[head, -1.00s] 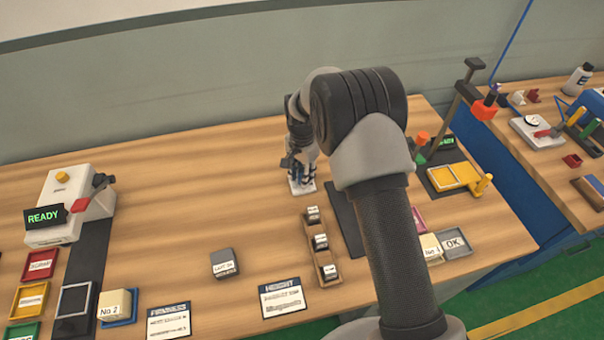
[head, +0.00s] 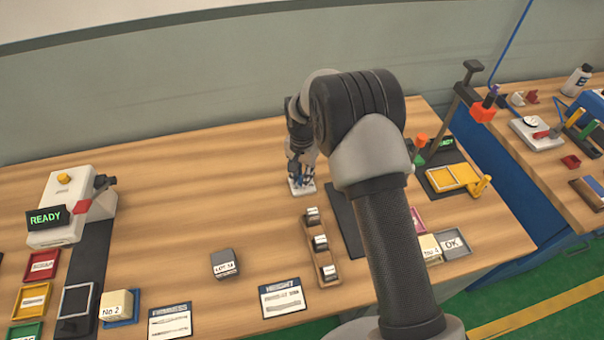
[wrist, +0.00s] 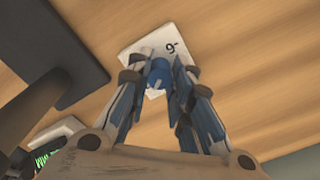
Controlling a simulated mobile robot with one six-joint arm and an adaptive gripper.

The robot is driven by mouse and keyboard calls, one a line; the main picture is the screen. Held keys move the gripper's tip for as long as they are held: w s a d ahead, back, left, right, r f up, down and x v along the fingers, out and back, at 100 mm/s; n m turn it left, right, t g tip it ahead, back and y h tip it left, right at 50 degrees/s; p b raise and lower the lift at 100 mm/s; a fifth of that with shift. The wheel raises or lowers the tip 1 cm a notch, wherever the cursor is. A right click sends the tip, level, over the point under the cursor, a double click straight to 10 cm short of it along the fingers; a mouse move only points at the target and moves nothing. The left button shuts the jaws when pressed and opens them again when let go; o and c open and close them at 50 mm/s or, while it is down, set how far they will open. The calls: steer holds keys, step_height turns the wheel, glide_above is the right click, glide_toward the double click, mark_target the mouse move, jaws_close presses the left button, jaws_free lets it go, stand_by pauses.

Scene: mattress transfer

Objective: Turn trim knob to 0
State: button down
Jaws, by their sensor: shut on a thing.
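The trim knob (wrist: 159,72) is blue and sits on a small white plate (wrist: 177,45) with a dark printed mark near its edge. The mark looks like a 6 or 9 with a dash, turned in the picture. My gripper (wrist: 159,79) is shut on the knob, one finger on each side. In the head view my gripper (head: 301,177) points down at the white plate (head: 302,189), and it hides the knob there. The knob's pointer and the rest of the scale cannot be read.
A dark mat (head: 345,222) lies right of the plate, partly behind my arm. A wooden rack (head: 322,258) with several labelled blocks stands in front. A white machine with a READY display (head: 46,218) is at the left. The wood left of the plate is clear.

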steer(key=n+p, duration=0.1)
steer(key=n, duration=0.4)
steer(key=shift+n, duration=0.3)
steer(key=n, duration=0.4)
steer(key=shift+n+p, duration=0.4)
steer(key=shift+n, duration=0.3)
steer(key=c, duration=1.6)
jaws_free()
steer(key=shift+o, duration=0.8)
steer(key=shift+r, duration=0.25)
step_height(320, 180, up, 11)
steer(key=shift+r, duration=0.25)
steer(key=shift+r, duration=0.1)
